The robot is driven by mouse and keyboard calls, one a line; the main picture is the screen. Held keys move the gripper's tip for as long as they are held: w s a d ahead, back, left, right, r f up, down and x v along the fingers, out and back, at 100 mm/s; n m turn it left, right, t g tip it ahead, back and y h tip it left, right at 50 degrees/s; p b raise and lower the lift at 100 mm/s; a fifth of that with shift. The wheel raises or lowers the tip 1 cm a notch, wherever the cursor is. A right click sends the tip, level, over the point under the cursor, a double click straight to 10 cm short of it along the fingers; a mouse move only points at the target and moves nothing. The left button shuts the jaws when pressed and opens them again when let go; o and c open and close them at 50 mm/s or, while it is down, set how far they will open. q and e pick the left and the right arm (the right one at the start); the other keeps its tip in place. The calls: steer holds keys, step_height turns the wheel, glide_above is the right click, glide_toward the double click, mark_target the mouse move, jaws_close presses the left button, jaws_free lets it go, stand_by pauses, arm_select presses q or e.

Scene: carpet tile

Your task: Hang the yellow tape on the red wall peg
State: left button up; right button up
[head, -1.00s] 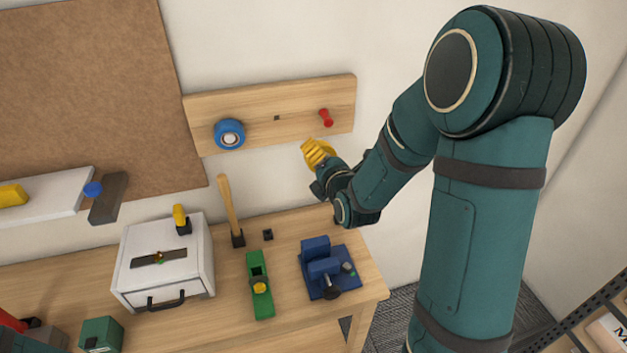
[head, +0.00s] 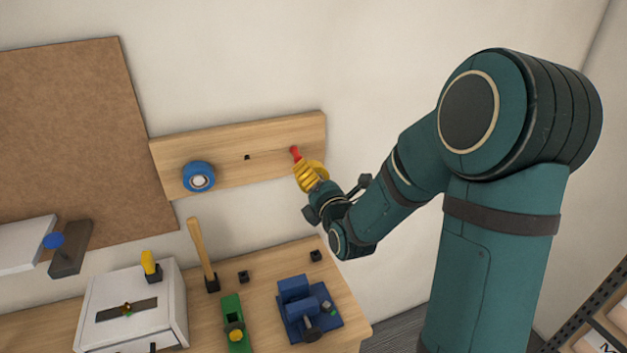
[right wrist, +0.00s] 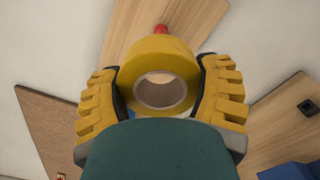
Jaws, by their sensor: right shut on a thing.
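The yellow tape (right wrist: 150,58) is a thick ring, held between the two yellow ribbed fingers of my right gripper (right wrist: 160,92). Its open hole faces the wrist camera. In the head view the tape (head: 319,171) is partly hidden by the fingers of my right gripper (head: 308,177). The red wall peg (head: 295,153) sticks out near the right end of a wooden wall board, just above and left of the gripper. In the wrist view the peg's red tip (right wrist: 160,29) shows just past the tape's upper rim, not through the hole. My left gripper is not in view.
The wooden board (head: 228,160) also carries a blue tape roll (head: 198,176). Below, the workbench (head: 262,270) holds a white box (head: 135,320), a mallet (head: 200,250), a green tool (head: 234,310) and a blue vise (head: 305,308). The wall right of the board is bare.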

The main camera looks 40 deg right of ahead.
mark_target(297, 152)
steer(key=shift+b+x, duration=1.3)
steer(key=shift+x, duration=4.4)
steer(key=shift+a+f+b, duration=0.1)
steer(key=shift+f+b, duration=0.45)
steer(key=shift+b, duration=0.1)
steer(key=o, duration=1.2)
steer(key=shift+c, duration=0.2)
steer(key=shift+s, duration=0.1)
steer(key=v, duration=1.1)
steer(key=shift+s+f, duration=0.1)
steer(key=shift+s, duration=0.3)
